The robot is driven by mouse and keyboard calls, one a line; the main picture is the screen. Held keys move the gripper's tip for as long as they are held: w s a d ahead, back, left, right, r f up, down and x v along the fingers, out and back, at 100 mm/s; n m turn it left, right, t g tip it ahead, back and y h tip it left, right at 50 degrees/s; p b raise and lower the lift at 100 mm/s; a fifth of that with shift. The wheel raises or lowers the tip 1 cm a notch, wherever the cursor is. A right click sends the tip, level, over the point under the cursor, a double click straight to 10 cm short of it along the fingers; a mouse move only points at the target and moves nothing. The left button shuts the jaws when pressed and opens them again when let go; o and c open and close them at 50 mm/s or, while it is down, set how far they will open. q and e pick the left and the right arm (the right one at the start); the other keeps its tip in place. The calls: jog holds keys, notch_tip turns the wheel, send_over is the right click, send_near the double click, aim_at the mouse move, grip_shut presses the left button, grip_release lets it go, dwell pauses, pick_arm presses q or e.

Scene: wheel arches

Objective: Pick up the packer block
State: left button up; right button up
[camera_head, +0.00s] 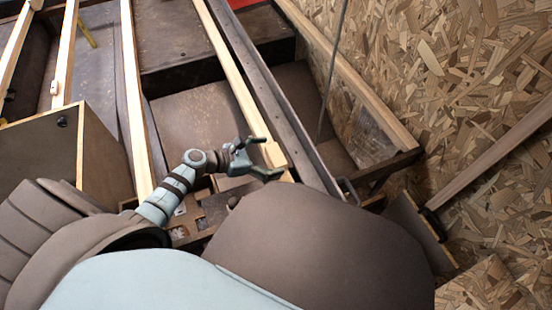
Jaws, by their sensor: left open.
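A small pale wooden block (273,154), likely the packer block, sits at the near end of a long pale batten (232,75) right of centre. My left gripper (266,158) is open, its two dark fingers pointing right, one above and one below the block in the picture. The block shows between the fingertips; I cannot tell whether they touch it or are at its height. My right gripper is not in view.
A dark metal rail (275,100) runs just right of the batten. More battens stand left, one (64,50) with a small block (54,87). A brown box (70,150) is at left. A chipboard wall (455,70) closes the right side.

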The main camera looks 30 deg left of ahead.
pick_arm(q)
jog(key=shift+x, duration=0.8)
jog(key=shift+a, duration=0.1)
jog(key=c, duration=1.2)
